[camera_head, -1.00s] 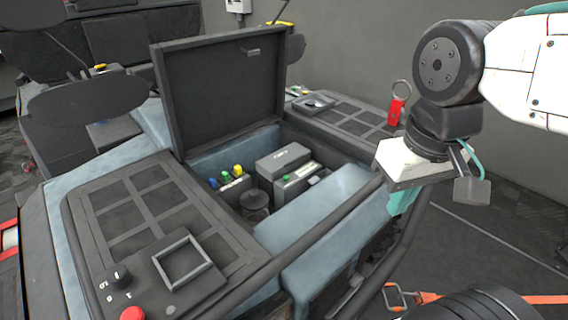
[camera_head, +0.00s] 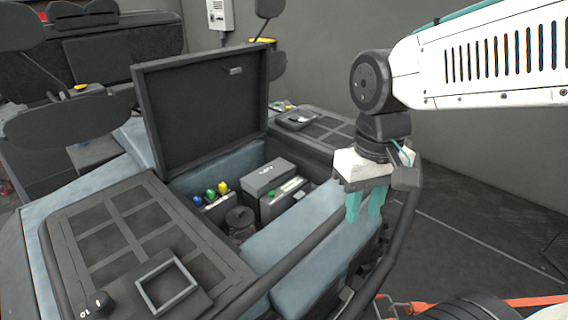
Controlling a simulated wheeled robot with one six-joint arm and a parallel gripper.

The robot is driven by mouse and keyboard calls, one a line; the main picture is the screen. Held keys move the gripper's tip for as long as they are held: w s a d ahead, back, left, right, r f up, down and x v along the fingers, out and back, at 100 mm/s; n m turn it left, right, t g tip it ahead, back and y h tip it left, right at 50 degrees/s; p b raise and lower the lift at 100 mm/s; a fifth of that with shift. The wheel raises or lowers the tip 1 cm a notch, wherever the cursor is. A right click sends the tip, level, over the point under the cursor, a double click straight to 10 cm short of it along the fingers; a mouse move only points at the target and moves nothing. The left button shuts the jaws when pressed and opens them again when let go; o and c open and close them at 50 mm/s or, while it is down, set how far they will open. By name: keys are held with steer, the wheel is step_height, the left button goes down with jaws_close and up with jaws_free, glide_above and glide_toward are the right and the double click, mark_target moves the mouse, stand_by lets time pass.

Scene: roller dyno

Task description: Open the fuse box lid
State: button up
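A grey box (camera_head: 268,171) with small lettering on its top sits in the open compartment of the blue and black vehicle; it looks like the fuse box, and its lid appears shut. A darker box (camera_head: 282,200) with a green strip stands against its front. My gripper (camera_head: 364,207) points down with its two teal fingers apart and nothing seen between them. It is right of the grey box, over the blue panel at the compartment's right side, clear of the box. The fingertips' height above the panel is hard to tell.
The large black compartment cover (camera_head: 205,105) stands open behind the boxes. Blue, green and yellow caps (camera_head: 210,194) and a dark round part (camera_head: 240,221) sit left of the grey box. A black tubular bar (camera_head: 395,250) runs along the vehicle's near right edge.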

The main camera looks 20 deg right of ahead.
mark_target(272, 174)
steer(key=w+a+f+m+t, duration=0.15)
steer(key=w+m, duration=0.45)
steer(key=w, duration=0.9)
steer(key=w+f+m+t, duration=0.1)
steer(key=w+f+m, duration=0.2)
steer(key=w+m, duration=0.8)
steer(key=w+f+n, duration=0.1)
steer(key=f, duration=0.1)
steer(key=w+f+n, duration=0.1)
steer(key=w+f, duration=0.1)
steer(key=w+f+n, duration=0.2)
steer(key=f, duration=0.1)
steer(key=shift+w+a+g+y, duration=0.1)
steer(key=shift+a+g+y, duration=0.15)
steer(key=shift+y, duration=0.15)
jaws_close()
